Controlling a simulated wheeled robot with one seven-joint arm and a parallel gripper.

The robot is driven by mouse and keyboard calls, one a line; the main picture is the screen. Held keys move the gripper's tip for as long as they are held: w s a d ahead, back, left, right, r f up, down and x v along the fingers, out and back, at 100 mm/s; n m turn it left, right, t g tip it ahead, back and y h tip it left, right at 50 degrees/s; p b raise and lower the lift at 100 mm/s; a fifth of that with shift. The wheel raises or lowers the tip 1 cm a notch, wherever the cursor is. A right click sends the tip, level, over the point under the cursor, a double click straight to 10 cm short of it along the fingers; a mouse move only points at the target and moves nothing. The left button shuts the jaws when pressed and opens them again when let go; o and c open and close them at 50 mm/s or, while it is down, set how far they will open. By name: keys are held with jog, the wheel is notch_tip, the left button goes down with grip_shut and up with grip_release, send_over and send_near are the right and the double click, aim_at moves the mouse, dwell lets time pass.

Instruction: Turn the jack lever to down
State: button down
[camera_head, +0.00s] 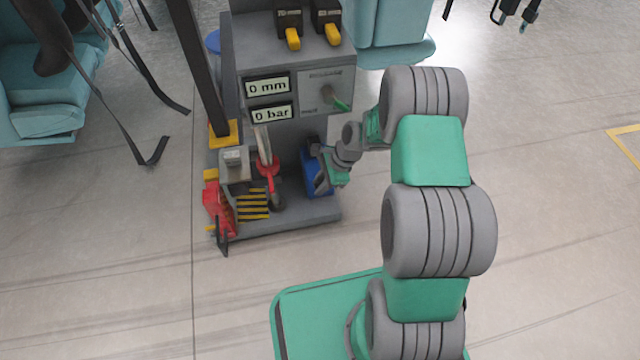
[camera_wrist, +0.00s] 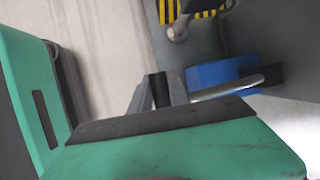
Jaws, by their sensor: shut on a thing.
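A blue box (camera_head: 314,174) stands at the lower right of the grey machine. It also shows in the wrist view (camera_wrist: 222,72), with a silvery lever (camera_wrist: 230,88) in front of it. I take this for the jack lever; it lies nearly level, its right end slightly higher. The exact contact is partly hidden by the gripper's green body.
The machine has displays reading 0 mm (camera_head: 268,86) and 0 bar (camera_head: 272,113). A red tool (camera_head: 267,165) and a red part (camera_head: 217,207) stand left. Floor (camera_head: 560,200) to the right is clear.

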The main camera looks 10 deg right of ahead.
dwell(0.3)
jog(key=shift+s+f, duration=0.25)
jog(key=shift+f, duration=0.65)
jog(key=c, duration=1.3)
grip_release()
jog(key=shift+o, duration=0.2)
jog(key=shift+w, duration=0.1)
jog(key=p+v, duration=0.4)
jog(key=v, duration=0.4)
jog(key=shift+f, duration=0.1)
